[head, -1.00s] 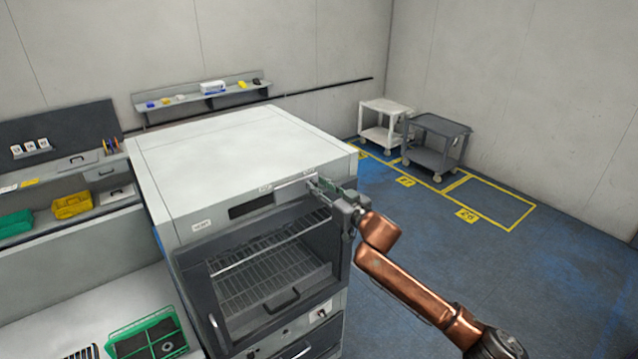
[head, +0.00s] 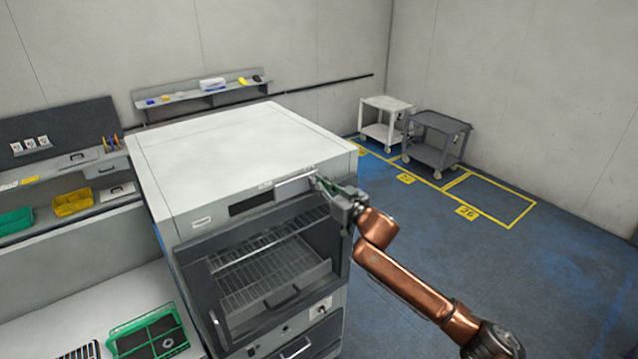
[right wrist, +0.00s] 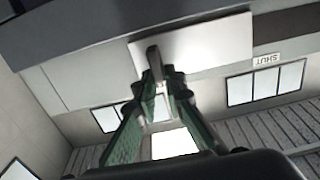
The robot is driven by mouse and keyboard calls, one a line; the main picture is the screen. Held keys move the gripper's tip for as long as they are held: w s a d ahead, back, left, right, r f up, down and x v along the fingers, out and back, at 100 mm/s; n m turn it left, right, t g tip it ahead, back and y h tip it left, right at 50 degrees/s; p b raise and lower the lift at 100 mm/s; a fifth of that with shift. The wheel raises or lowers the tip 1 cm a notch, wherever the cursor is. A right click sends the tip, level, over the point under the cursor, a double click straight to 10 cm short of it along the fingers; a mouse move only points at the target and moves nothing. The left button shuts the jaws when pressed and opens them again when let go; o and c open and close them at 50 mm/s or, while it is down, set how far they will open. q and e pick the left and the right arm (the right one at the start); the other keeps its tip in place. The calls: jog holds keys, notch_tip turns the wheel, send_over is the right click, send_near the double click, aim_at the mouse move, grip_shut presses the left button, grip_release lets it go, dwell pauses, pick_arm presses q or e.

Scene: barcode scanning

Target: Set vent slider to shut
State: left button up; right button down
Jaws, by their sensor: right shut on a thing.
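The vent slider is a pale plate (head: 294,186) on the upper front of a large white oven-like cabinet (head: 235,150). In the right wrist view, the bright plate (right wrist: 205,48) carries a small grey tab (right wrist: 154,60). My right gripper (head: 320,181) is at the plate's right end in the head view. Its green fingers (right wrist: 155,80) are closed on the tab in the right wrist view. A "SHUT" label (right wrist: 267,60) appears upside down, to the right of the tab there. Fingers hide part of the plate's right end in the head view. My left gripper is out of view.
Below the slider is the cabinet's framed front opening with wire racks (head: 268,275). A dark display (head: 250,204) lies left of the plate. A bench with a green tray (head: 150,335) stands at the left. Two carts (head: 436,140) stand far back; the floor at right is clear.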

dwell(0.3)
jog(key=s+a, duration=0.3)
jog(key=a, duration=0.1)
jog(key=s+a, duration=0.3)
jog(key=a, duration=0.1)
jog(key=s+a, duration=0.3)
jog(key=a, duration=0.1)
jog(key=shift+a, duration=0.25)
jog(key=c, duration=2)
grip_release()
jog(key=shift+s+a, duration=0.15)
jog(key=shift+d, duration=0.2)
jog(key=shift+d, duration=0.1)
jog(key=v, duration=1.1)
jog(key=shift+s+d, duration=0.1)
jog(key=shift+s, duration=0.2)
